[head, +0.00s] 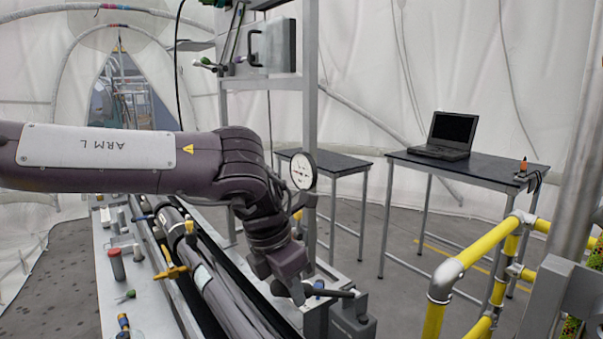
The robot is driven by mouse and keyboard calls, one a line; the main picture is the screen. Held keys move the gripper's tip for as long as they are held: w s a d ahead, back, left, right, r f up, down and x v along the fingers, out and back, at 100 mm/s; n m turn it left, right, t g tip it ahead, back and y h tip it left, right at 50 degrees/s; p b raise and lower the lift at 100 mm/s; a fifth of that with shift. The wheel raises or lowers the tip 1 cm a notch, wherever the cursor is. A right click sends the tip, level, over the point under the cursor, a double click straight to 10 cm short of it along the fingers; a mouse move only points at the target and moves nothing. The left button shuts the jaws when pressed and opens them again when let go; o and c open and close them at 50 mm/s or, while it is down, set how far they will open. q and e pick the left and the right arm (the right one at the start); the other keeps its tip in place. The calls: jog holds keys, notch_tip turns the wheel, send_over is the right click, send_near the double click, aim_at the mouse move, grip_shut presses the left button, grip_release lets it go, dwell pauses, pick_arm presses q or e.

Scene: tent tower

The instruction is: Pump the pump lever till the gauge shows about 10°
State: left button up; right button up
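The gauge (303,170) is a round white dial. It faces partly toward me, and its needle is too small to read. The pump lever (338,293) is a dark, roughly level bar above a grey pump block at the lower middle. My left gripper (297,291) reaches down from the left to the lever's left part and overlaps it. My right gripper is not in view.
Yellow guard rails (470,250) stand at the right. A laptop (447,136) sits on a dark table behind. A metal frame post (310,80) rises behind the gauge. A long bench with dark tubes (215,290) and small tools runs below my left arm.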

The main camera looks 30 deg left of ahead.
pick_arm(q)
jog(key=shift+c, duration=0.9)
jog(key=shift+f, duration=0.15)
